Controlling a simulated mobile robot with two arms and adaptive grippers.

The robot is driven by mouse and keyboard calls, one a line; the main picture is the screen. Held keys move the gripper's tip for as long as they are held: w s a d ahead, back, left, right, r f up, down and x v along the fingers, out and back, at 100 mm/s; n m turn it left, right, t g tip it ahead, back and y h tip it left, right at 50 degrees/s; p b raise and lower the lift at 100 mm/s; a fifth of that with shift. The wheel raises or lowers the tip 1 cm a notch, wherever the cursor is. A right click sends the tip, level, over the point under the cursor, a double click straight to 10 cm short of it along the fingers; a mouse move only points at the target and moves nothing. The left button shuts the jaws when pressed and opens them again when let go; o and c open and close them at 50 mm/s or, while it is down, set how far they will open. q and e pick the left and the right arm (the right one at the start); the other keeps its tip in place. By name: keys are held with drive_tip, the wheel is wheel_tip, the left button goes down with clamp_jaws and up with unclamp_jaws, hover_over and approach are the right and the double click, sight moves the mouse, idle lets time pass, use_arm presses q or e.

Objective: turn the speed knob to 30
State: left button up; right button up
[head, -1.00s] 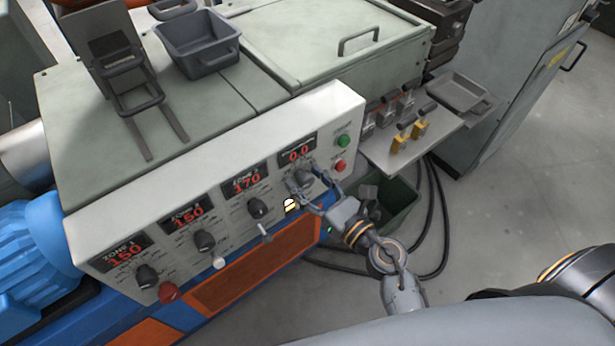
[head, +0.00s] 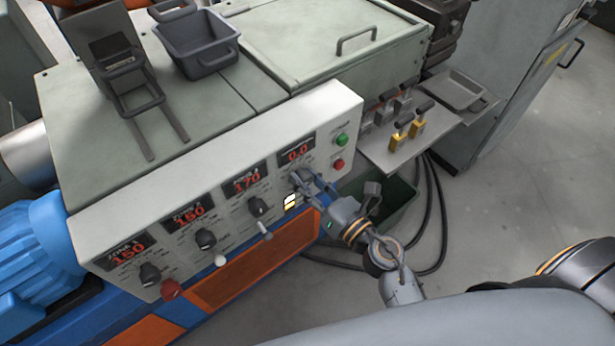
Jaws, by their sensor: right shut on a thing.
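The speed knob (head: 297,177) is at the right end of the white control panel (head: 335,105), under a red display (head: 295,152) that reads 0.0. My right gripper (head: 303,180) is at this knob and shut on it. The gripper fingers cover most of the knob, so its pointer cannot be read. My left gripper is not in view.
Zone knobs (head: 257,207) sit to the left under displays reading 150, 150 and 170. A green button (head: 341,140) and a red button (head: 338,164) are right of the speed display. A dark green bin (head: 400,208) stands below the panel's right end.

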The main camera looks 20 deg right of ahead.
drive_tip(key=m+p, duration=0.1)
drive_tip(key=m, duration=0.2)
drive_tip(key=shift+m, duration=0.4)
drive_tip(key=m+p, duration=0.1)
drive_tip(key=m, duration=0.2)
drive_tip(key=shift+m+t, duration=0.3)
drive_tip(key=shift+m, duration=0.1)
drive_tip(key=m+p, duration=0.2)
drive_tip(key=m, duration=0.2)
drive_tip(key=shift+m+h+p, duration=0.3)
drive_tip(key=shift+m+p, duration=0.15)
drive_tip(key=shift+m, duration=1.25)
drive_tip(key=o, duration=1.2)
drive_tip(key=shift+c, duration=0.2)
